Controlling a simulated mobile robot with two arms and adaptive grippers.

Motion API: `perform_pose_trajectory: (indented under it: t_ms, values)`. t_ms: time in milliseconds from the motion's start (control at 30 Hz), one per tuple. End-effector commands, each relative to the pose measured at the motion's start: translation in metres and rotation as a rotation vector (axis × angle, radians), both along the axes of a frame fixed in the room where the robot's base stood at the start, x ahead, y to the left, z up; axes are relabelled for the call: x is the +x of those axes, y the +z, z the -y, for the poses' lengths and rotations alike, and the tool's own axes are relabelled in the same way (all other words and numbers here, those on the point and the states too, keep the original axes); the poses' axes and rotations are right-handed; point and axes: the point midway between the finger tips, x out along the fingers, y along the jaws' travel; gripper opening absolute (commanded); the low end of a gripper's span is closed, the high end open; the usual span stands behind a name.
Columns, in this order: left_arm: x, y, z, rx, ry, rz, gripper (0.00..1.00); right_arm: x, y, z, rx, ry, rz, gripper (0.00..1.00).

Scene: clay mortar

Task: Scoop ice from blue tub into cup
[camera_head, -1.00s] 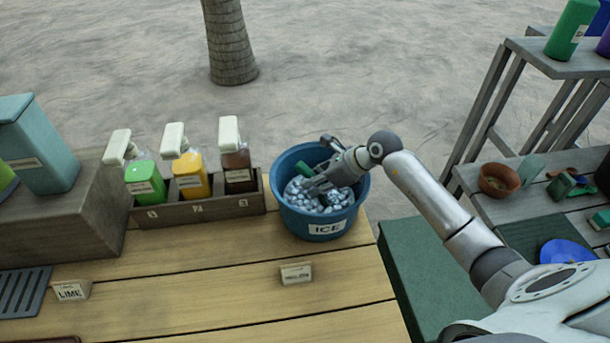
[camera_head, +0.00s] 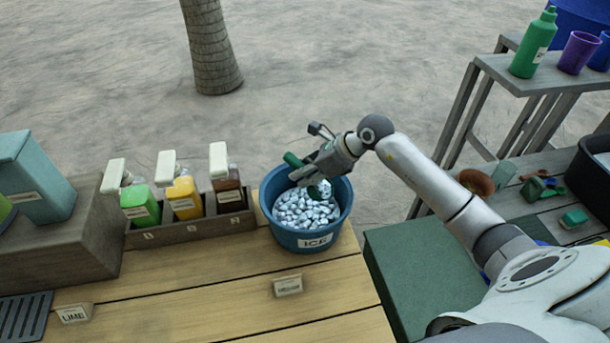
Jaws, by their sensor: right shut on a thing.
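The blue tub (camera_head: 282,235) labelled ICE stands at the right end of the wooden counter, full of silvery ice pieces (camera_head: 300,209). My right gripper (camera_head: 308,172) is over the tub's back rim, shut on a green-handled scoop (camera_head: 292,160). Part of the scoop is hidden behind the gripper, and a green part of it shows just above the ice. I cannot tell whether it holds ice. A purple cup (camera_head: 578,52) stands on the high shelf at the right. My left gripper is out of view.
Three bottles, green (camera_head: 140,207), yellow (camera_head: 184,199) and brown (camera_head: 228,191), stand in a rack left of the tub. Small label cards (camera_head: 288,286) stand on the counter. A green bottle (camera_head: 533,45) is beside the purple cup. The counter front is largely clear.

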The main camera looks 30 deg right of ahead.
Motion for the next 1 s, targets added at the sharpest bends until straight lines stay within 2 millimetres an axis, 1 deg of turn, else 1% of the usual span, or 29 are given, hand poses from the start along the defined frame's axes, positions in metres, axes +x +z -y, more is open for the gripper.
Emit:
perform_pose_trajectory:
  t_ms: [33, 100, 367, 700, 867, 1000]
  values:
    - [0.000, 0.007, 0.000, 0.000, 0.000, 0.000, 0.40, 0.000, 0.010, 0.000, -0.001, 0.001, 0.002, 0.00]
    - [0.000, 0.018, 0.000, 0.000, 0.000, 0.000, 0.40, 0.003, 0.015, -0.003, -0.025, 0.003, -0.027, 0.00]
    - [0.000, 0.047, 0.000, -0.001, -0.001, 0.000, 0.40, 0.009, 0.026, -0.009, -0.122, 0.002, -0.129, 0.00]
    - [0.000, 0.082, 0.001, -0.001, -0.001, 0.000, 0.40, 0.021, 0.046, -0.019, -0.290, 0.002, -0.305, 0.00]
    - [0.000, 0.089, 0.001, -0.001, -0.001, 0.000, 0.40, 0.025, 0.052, -0.023, -0.367, 0.000, -0.388, 0.00]
    - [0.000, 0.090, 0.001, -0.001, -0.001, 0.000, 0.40, 0.027, 0.054, -0.025, -0.411, 0.002, -0.439, 0.00]
